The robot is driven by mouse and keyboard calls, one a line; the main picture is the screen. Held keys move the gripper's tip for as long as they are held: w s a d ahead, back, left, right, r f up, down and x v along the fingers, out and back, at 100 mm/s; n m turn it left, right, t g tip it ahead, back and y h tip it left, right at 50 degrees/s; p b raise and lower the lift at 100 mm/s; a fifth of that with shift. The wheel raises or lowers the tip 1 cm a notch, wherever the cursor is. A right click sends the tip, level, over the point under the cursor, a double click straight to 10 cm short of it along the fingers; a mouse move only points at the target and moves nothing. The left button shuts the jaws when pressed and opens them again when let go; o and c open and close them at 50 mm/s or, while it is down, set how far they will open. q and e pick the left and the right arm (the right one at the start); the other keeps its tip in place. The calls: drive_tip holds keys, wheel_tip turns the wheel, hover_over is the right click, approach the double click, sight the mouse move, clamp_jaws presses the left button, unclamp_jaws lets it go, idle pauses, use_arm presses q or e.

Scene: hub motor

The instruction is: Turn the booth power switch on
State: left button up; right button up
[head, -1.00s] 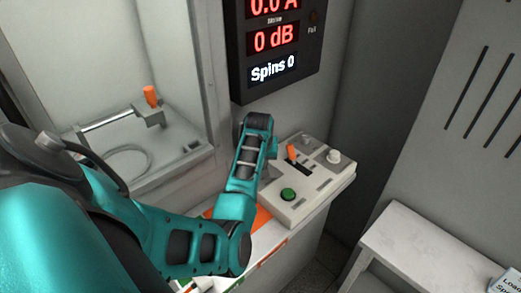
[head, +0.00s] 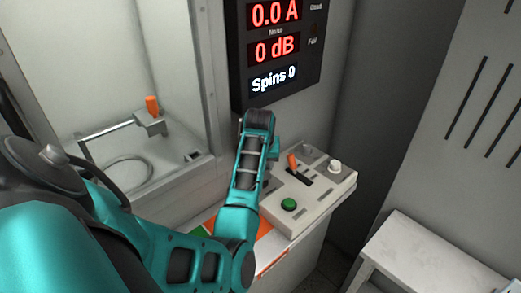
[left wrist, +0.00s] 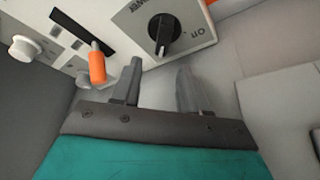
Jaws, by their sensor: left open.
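The booth power switch, a black rotary knob (left wrist: 164,30), sits on a light panel with upside-down lettering in the left wrist view. In the head view the knob is hidden behind my left arm. My left gripper (left wrist: 158,72) is open and empty, its two grey fingers pointing toward the knob and apart from it. In the head view its fingers are hidden behind the teal wrist. My right gripper is in neither view.
The control box (head: 322,196) carries an orange-handled lever (head: 293,162), a green button (head: 288,204) and a white knob (head: 334,167). The lever's orange handle (left wrist: 97,66) is close left of my fingers. A display (head: 275,50) hangs above. A white bench (head: 425,250) stands right.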

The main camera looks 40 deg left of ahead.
use_arm(q)
drive_tip(key=v, duration=0.7)
drive_tip(key=shift+r, duration=0.35)
drive_tip(key=shift+s+d, duration=0.1)
drive_tip(key=s+d+f+m+h, duration=0.2)
drive_tip(key=s+d+f+m, duration=0.25)
drive_tip(key=s+d, duration=0.65)
drive_tip(key=s+d+f+m+h, duration=0.1)
drive_tip(key=s+d+f+m, duration=0.35)
drive_tip(key=s+d, duration=0.65)
drive_tip(key=w+f+m+t+h, duration=0.1)
drive_tip(key=w+f+t, duration=0.4)
drive_tip(key=f+t, duration=0.2)
drive_tip(key=shift+w+d+f+h, duration=0.35)
drive_tip(key=shift+d+f+h, duration=0.1)
drive_tip(key=shift+f, duration=0.25)
